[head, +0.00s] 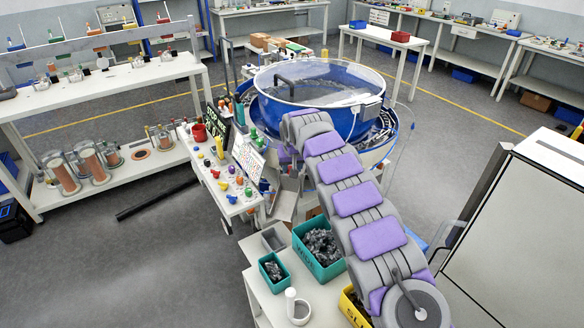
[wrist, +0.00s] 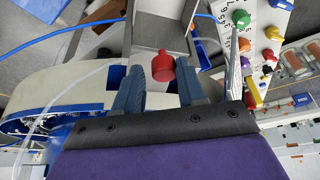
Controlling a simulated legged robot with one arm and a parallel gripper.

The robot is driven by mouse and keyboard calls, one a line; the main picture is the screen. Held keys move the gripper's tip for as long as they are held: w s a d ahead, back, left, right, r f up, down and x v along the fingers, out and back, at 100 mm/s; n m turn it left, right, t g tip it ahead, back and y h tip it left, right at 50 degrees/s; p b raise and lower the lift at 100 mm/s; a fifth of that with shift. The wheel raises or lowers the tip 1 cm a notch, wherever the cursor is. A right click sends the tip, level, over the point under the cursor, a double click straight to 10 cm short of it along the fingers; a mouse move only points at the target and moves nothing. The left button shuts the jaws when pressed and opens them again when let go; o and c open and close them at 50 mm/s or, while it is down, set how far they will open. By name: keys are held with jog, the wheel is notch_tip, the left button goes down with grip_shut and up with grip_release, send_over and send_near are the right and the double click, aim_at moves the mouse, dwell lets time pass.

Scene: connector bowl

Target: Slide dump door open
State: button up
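A red knob (wrist: 163,66) shows in the wrist view, in front of a grey metal chute or frame (wrist: 158,22). My gripper (wrist: 158,82) is open, with one blue-grey finger on each side of the knob. The knob appears between or just beyond the fingertips, with gaps visible on both sides. The dump door itself cannot be clearly told from the grey metal around it. In the head view, my purple and grey arm reaches toward the blue bowl feeder (head: 350,115) and hides the gripper and knob. A metal chute (head: 285,203) shows left of the arm.
A control panel (head: 222,175) with coloured buttons stands left of the feeder. A teal bin (head: 301,254) of dark parts and a smaller green bin (head: 263,274) stand on a white table close to my arm. A white-topped cabinet (head: 520,235) stands at right. Floor at left is mostly open.

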jog(key=shift+a+f, duration=0.1)
jog(key=shift+a, duration=0.45)
jog(key=shift+c, duration=0.8)
jog(key=shift+d, duration=0.35)
jog(key=c, duration=0.4)
grip_shut()
jog(key=shift+a, duration=0.15)
